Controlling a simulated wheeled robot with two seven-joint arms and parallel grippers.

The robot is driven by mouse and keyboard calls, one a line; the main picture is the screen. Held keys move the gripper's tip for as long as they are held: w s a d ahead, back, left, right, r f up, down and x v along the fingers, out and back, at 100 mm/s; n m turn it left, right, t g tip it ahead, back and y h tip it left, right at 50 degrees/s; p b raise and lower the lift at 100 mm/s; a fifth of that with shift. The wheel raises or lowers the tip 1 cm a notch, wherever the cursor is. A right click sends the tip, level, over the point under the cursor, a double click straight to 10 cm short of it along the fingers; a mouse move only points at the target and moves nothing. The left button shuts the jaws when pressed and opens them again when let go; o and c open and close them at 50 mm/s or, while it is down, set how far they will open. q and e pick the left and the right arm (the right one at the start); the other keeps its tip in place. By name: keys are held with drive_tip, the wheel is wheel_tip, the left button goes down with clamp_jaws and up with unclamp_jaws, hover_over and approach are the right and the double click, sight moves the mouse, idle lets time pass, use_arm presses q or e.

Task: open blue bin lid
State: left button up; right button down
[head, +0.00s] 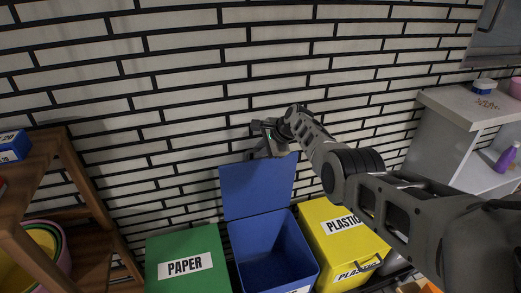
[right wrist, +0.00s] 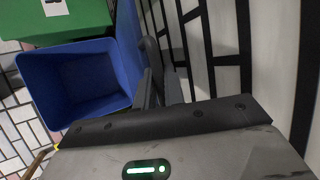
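The blue bin (head: 272,250) stands between a green and a yellow bin, and I can see into its empty inside. Its blue lid (head: 257,187) is raised and stands nearly upright at the back, close to the brick wall. My right gripper (head: 262,140) is at the top edge of the lid, near the wall. In the right wrist view the gripper fingers (right wrist: 158,72) are close together beside the lid (right wrist: 127,45), with the open blue bin (right wrist: 75,85) to their left. I cannot tell if they touch the lid. My left gripper is not in view.
The green PAPER bin (head: 187,258) is left of the blue bin, and the yellow PLASTIC bin (head: 343,240) is right of it; both are closed. A wooden shelf (head: 40,190) stands at the left, a white shelf unit (head: 460,110) at the right. The brick wall (head: 170,100) is close behind.

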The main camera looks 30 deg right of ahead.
drive_tip(key=c, duration=1.5)
unclamp_jaws()
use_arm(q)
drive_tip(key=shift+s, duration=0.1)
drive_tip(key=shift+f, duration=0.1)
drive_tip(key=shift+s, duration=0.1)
use_arm(e)
drive_tip(key=shift+r, duration=0.1)
